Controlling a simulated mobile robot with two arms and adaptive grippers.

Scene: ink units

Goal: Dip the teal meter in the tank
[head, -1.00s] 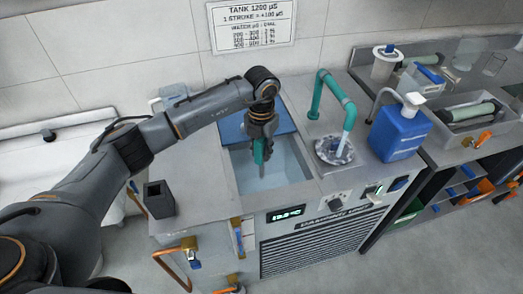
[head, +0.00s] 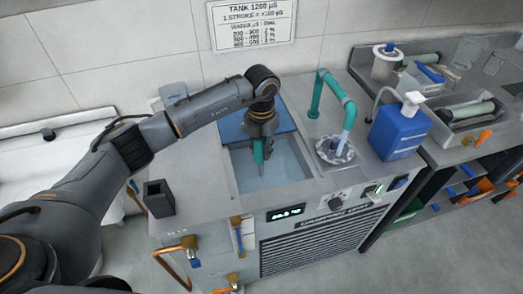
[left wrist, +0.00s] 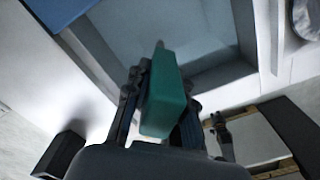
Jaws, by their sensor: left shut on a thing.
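The teal meter (head: 259,150) is held upright in my left gripper (head: 262,146), its lower end pointing down into the tank opening. In the left wrist view the meter (left wrist: 165,98) sits between the fingers of the left gripper (left wrist: 155,110), with a thin tip toward the water. The tank (head: 268,178) is a square basin in the grey counter, with a blue lid or panel at its back. I cannot tell whether the tip touches the water. My right gripper is not in view.
A small dark open box (head: 159,198) stands on the counter left of the tank. A teal faucet (head: 333,105) over a round drain and a blue pump bottle (head: 398,130) stand to the right. A sign (head: 252,22) hangs on the wall.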

